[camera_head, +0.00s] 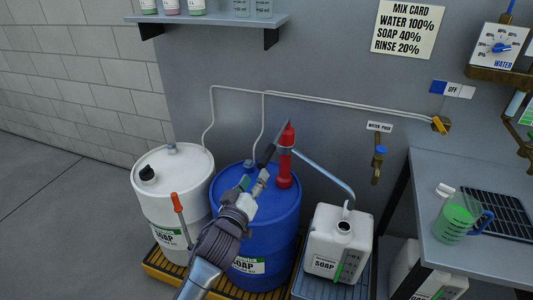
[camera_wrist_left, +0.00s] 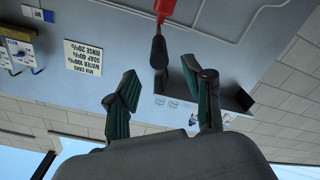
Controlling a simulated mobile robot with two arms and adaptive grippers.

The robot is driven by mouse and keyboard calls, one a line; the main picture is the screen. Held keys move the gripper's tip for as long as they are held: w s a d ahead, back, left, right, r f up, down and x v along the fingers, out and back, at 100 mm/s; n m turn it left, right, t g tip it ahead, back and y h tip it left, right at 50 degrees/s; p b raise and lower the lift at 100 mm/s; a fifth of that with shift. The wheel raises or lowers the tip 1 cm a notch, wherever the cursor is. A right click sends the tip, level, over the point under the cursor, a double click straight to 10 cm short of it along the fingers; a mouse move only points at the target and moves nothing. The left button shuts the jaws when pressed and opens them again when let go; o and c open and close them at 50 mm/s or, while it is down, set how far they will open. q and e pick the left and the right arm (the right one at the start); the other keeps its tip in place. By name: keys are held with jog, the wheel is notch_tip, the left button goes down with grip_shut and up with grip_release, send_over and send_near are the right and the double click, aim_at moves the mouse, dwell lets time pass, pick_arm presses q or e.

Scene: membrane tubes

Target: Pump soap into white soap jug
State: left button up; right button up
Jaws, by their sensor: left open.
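The white soap jug (camera_head: 322,250) stands right of the blue drum (camera_head: 285,225), with its dark neck opening on top. A red hand pump (camera_head: 286,172) stands on the blue drum. Its grey spout (camera_head: 325,172) reaches right and bends down over the jug's neck. The pump's black handle (camera_head: 270,146) slants down to the left. My left gripper (camera_head: 259,178) is open just below the handle's lower end. In the left wrist view the black handle (camera_wrist_left: 159,52) points towards the gap between the open fingers (camera_wrist_left: 160,88); contact does not show. My right gripper is not in view.
A white drum (camera_head: 155,215) with an orange-handled tool (camera_head: 175,203) before it stands left. A side table (camera_head: 440,255) at right holds a jug of green liquid (camera_head: 457,222). A wall shelf (camera_head: 215,20) and pipes (camera_head: 330,101) are behind.

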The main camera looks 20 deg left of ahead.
aim_at(266, 156)
pick_arm(q)
jog(key=w+p, duration=0.1)
jog(key=w, duration=0.9)
jog(key=shift+w+d, duration=0.1)
jog(key=shift+w, duration=0.2)
grip_shut()
